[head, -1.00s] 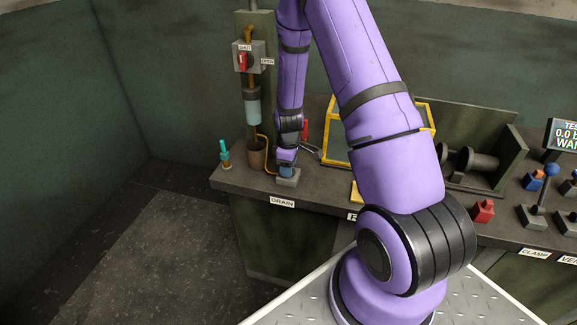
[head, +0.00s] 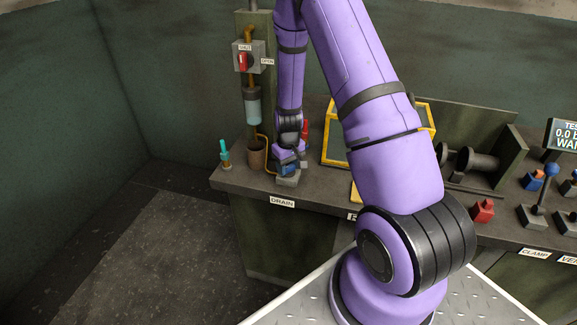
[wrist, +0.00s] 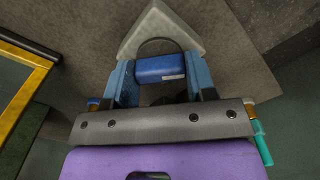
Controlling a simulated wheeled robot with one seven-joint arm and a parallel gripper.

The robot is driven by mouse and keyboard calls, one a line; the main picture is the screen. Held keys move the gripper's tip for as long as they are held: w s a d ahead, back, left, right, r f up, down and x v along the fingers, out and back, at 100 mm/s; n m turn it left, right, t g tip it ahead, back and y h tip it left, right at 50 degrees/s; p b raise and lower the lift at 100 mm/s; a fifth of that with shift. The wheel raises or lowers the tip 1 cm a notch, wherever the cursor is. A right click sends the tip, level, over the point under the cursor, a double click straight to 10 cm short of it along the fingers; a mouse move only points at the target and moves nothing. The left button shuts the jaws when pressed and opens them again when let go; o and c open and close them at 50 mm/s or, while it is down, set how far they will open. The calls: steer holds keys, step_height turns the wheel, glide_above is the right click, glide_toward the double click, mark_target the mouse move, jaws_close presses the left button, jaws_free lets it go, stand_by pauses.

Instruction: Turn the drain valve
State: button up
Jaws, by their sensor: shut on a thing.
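The drain valve shows in the head view as a grey block base (head: 288,181) above the DRAIN label (head: 282,202), at the bench's front left. Its blue handle (wrist: 160,68) lies between my two blue fingers in the wrist view. My gripper (wrist: 160,78) is shut on this handle, one finger on each side. The pale block base (wrist: 160,30) shows beyond the handle. In the head view my gripper (head: 288,168) points down onto the valve, and my wrist hides most of the handle.
A teal-handled valve (head: 224,152) stands to the left, with a brown cup (head: 256,152) behind. A red-levered box (head: 244,61) is on the post. A yellow-framed tray (head: 334,142) and a red upright handle (head: 304,131) are to the right. The floor at left is clear.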

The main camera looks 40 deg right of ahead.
mark_target(288, 166)
steer(key=m, duration=0.5)
steer(key=shift+m, duration=2.4)
steer(key=o, duration=0.9)
steer(key=shift+o, duration=0.2)
steer(key=shift+r, duration=0.1)
step_height(288, 166, up, 11)
steer(key=shift+f, duration=0.2)
